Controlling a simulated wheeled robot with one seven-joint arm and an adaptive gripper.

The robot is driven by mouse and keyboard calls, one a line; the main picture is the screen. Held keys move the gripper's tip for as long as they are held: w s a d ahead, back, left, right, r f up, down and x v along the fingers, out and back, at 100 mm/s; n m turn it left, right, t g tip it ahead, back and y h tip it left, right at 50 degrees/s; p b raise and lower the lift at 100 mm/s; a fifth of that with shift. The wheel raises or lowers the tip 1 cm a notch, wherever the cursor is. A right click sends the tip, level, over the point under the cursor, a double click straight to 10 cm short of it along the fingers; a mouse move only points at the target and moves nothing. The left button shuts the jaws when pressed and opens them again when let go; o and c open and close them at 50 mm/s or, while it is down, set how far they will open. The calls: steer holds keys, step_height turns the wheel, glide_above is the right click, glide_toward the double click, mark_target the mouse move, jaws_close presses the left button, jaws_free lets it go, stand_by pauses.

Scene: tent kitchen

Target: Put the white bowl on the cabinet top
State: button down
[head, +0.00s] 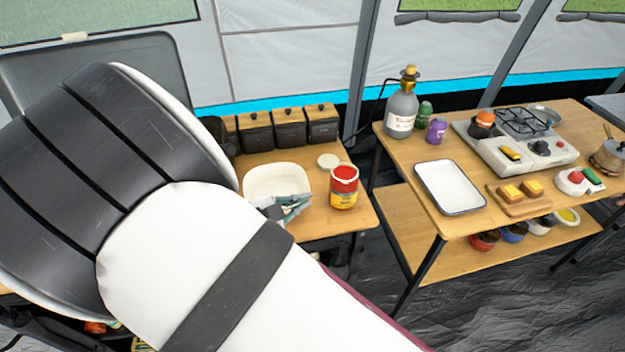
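The rest of the gripper is behind my white and black arm. I cannot tell whether the fingers touch the bowl or are open or shut. Which surface is the cabinet top is not clear; the left wooden top and the right wooden top (455,222) both show.
A red-and-yellow can (344,187) stands right of the bowl, with a small pale lid (328,161) behind it. Black canisters (288,127) line the back. The right top holds a white tray (450,187), a stove (515,146), a grey bottle (401,106) and bread on a board.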

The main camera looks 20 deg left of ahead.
steer(key=shift+f, duration=0.75)
steer(key=shift+f, duration=0.1)
steer(key=c, duration=1.8)
jaws_free()
steer(key=v, duration=1.2)
